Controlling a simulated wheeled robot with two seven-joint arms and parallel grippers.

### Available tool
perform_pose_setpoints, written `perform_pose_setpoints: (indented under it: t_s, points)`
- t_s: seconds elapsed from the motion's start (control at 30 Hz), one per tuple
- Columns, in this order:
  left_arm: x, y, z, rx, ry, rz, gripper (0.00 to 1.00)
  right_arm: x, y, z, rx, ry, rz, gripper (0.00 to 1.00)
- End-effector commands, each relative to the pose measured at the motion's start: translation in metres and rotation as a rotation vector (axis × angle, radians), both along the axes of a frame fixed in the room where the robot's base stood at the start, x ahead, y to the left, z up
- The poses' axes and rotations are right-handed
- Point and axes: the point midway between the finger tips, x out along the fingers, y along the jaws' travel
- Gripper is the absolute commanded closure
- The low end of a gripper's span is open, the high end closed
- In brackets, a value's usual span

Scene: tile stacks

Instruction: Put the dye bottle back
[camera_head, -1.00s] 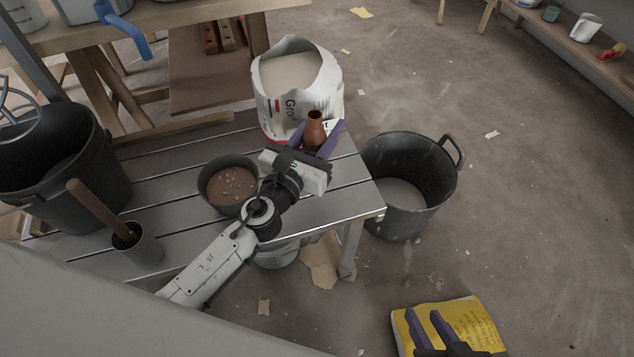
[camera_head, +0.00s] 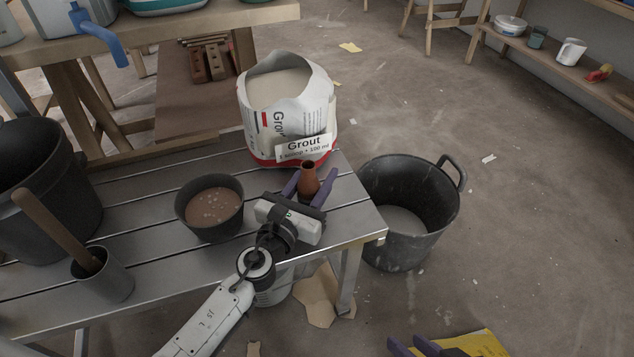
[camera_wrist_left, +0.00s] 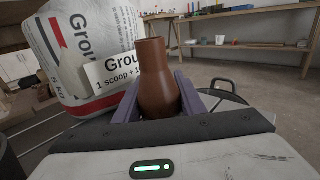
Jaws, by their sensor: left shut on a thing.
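The dye bottle (camera_head: 309,179) is small, reddish-brown, with a narrow neck. My left gripper (camera_head: 311,187) is shut on it, with purple fingers on both sides, at the right end of the slatted bench. The bottle stands upright between the fingers in the left wrist view (camera_wrist_left: 158,85). I cannot tell whether its base touches the bench. My right gripper (camera_head: 414,348) shows only its purple fingertips at the bottom edge, with a gap between them.
The open grout bag (camera_head: 262,130) stands behind the bottle. A pot of brown mix (camera_head: 239,217) sits left of my left gripper. A grey cup with a wooden handle (camera_head: 113,275) is further left. A black bucket (camera_head: 370,200) stands right of the bench (camera_head: 150,245).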

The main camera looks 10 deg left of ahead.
Motion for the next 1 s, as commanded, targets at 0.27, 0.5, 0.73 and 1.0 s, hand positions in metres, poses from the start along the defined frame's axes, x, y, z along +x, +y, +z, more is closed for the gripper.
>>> perform_pose_setpoints:
  t_s: [0.27, 0.5, 0.73, 1.0]
  points:
    - [0.000, 0.000, 0.000, 0.000, 0.000, 0.000, 0.88, 0.000, 0.000, 0.000, 0.002, -0.001, 0.001, 0.69]
    - [0.000, 0.000, -0.003, -0.001, 0.000, -0.001, 0.45, 0.001, 0.003, 0.004, 0.013, -0.009, 0.001, 0.69]
    - [0.000, 0.000, -0.003, 0.000, 0.000, -0.001, 0.45, 0.002, 0.003, 0.004, 0.013, -0.010, 0.001, 0.69]
    - [-0.018, 0.003, -0.001, 0.002, 0.003, -0.001, 0.45, 0.001, 0.000, 0.002, -0.001, -0.003, 0.000, 0.69]
